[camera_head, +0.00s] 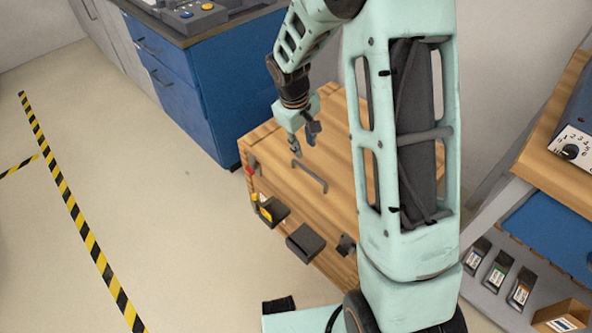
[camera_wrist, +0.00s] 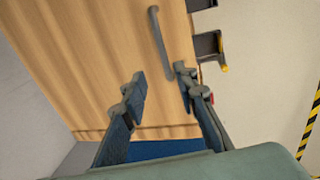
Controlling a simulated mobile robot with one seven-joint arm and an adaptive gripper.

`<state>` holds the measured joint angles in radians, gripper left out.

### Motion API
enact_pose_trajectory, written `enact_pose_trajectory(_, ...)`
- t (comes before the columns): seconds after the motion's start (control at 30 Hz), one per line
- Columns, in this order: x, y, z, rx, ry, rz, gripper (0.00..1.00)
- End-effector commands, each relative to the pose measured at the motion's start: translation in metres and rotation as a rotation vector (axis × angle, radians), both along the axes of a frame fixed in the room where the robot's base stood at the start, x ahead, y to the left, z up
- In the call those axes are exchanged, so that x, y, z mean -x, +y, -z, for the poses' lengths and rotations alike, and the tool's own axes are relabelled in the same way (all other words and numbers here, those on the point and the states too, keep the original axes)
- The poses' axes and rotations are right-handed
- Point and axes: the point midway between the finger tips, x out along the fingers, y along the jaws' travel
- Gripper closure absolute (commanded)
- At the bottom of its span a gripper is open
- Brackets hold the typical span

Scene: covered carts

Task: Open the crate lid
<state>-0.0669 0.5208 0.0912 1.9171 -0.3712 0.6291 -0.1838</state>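The wooden crate (camera_head: 262,184) stands on the floor in front of me, its flat wooden lid (camera_head: 335,155) lying closed on top. A grey bar handle (camera_head: 311,177) is fixed on the lid; in the wrist view the handle (camera_wrist: 157,38) runs upward from near the right fingertip. My gripper (camera_head: 303,141) is over the lid near the handle's far end. The wrist view shows my gripper (camera_wrist: 163,90) with its fingers apart and nothing between them but the lid behind. Whether a finger touches the handle I cannot tell. My arm hides the crate's right part.
A blue cabinet (camera_head: 225,85) stands close behind the crate. Dark brackets (camera_head: 305,242) stick out from the crate's front. A shelf cart (camera_head: 555,232) with small boxes stands at the right. The floor at left, with striped tape (camera_head: 68,205), is clear.

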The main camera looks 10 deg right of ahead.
Motion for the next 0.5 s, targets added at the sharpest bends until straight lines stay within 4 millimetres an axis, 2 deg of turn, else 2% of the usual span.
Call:
enact_pose_trajectory(0.23, 0.005, -0.005, 0.027, 0.008, 0.021, -0.004, 0.73)
enact_pose_trajectory(0.5, -0.001, -0.013, 0.079, 0.008, 0.021, -0.003, 0.73)
